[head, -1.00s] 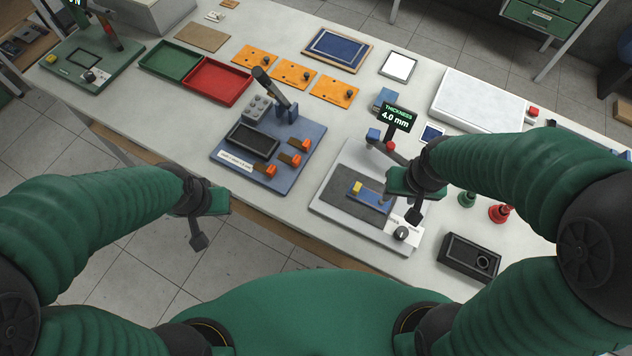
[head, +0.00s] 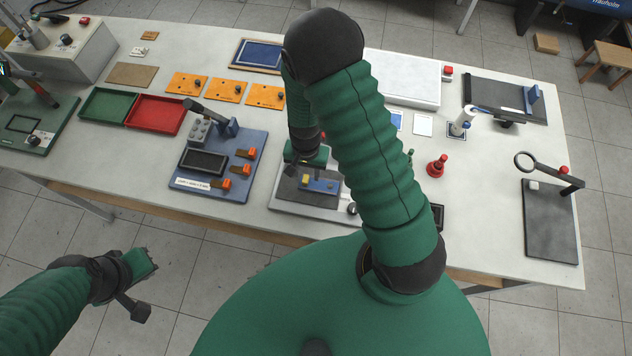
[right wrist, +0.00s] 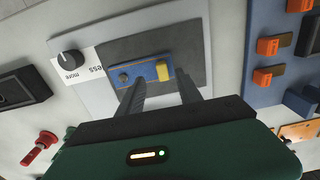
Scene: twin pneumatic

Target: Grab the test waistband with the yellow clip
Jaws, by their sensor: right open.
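The test waistband is a short blue strip (head: 322,186) with a yellow clip (head: 306,180) at its left end. It lies on the dark grey pad of a light grey thickness station (head: 285,207). My right gripper (head: 304,169) is open above the pad. In the right wrist view, the strip (right wrist: 136,74) and yellow clip (right wrist: 163,71) lie just beyond the two parted fingertips (right wrist: 160,79), with the clip between them in the picture. Whether they touch cannot be told. My left gripper (head: 138,288) hangs off the table's front edge; its jaw opening is unclear.
A blue fixture (head: 215,183) with orange clamps stands left of the station. A black knob (right wrist: 69,63) sits on the station. A red peg (head: 436,167) stands to the right. A green tray (head: 108,104) and red tray (head: 156,113) lie left. My right arm hides part of the table.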

